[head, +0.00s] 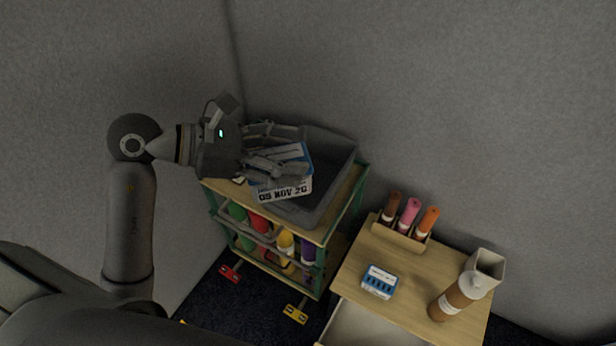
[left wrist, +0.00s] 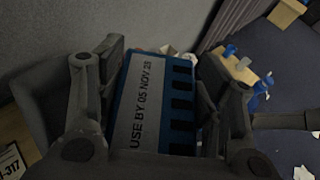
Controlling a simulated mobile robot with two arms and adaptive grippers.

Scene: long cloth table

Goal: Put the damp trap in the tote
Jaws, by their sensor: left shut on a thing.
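The damp trap (head: 285,192) is a blue and white box with a "05 NOV" date label. It also shows large in the left wrist view (left wrist: 152,105), with dark slots in its blue side. My left gripper (head: 298,154) is shut on it, one finger on either side. The tote (head: 332,190) is an open grey bin on top of a trolley. The held box is tilted over the tote's left part and overlaps its near left rim in the head view. I cannot tell whether it touches the tote. My right gripper is not in view.
The trolley (head: 357,185) has green posts and coloured bottles below. To its right a wooden cabinet (head: 400,258) with an open drawer carries a similar blue and white box (head: 379,282), a rack of three markers (head: 408,219) and a brown bottle (head: 455,298). Grey walls stand close behind.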

